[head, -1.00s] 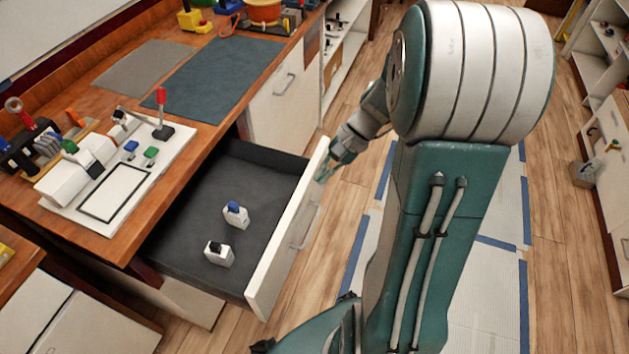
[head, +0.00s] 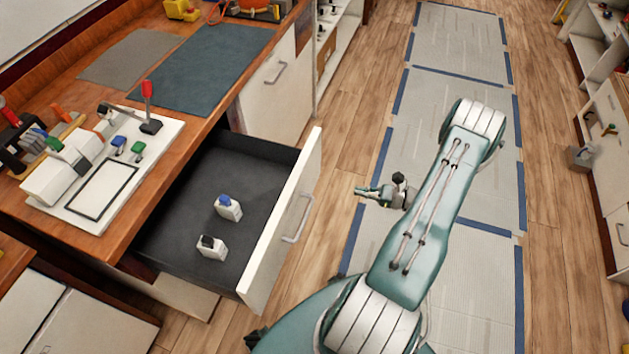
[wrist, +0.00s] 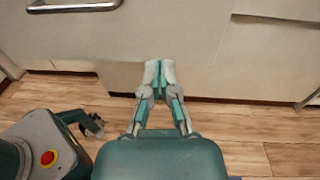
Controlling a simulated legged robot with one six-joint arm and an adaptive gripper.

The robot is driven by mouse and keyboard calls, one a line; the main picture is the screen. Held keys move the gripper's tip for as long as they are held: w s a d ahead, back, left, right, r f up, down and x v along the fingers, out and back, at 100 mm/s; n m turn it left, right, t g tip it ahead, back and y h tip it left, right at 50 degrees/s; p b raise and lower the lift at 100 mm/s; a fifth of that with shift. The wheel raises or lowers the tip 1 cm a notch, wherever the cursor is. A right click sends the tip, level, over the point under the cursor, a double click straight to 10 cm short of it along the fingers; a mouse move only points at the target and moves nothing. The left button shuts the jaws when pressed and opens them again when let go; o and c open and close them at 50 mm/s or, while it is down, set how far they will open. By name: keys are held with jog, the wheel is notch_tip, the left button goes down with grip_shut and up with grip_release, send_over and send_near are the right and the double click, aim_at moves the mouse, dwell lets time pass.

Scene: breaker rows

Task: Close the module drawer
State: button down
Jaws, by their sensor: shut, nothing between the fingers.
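The module drawer (head: 190,235) stands pulled out from under the wooden bench in the head view. Its inside is dark grey, and its white front (head: 283,225) carries a metal handle (head: 298,220). Two small white modules lie inside, one with a blue top (head: 228,208) and one with a black top (head: 211,248). My gripper (head: 358,190) is to the right of the drawer front, apart from it, with floor showing between. In the wrist view my gripper (wrist: 160,68) has its fingertips together and empty, pointing at a white panel with a handle (wrist: 75,6).
The bench top holds a white board (head: 140,165) with switches and modules, and a dark mat (head: 205,72). A white cabinet door (head: 275,100) stands beyond the drawer. Shelves line the far right.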

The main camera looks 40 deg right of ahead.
aim_at(311, 181)
jog(key=shift+m+t+h, duration=0.5)
jog(key=shift+m+t, duration=0.2)
jog(key=shift+m, duration=0.1)
jog(key=x, duration=0.4)
jog(key=f+x, duration=0.1)
jog(key=x, duration=0.3)
jog(key=f+x, duration=0.1)
jog(key=x, duration=0.4)
jog(key=shift+w+a, duration=0.1)
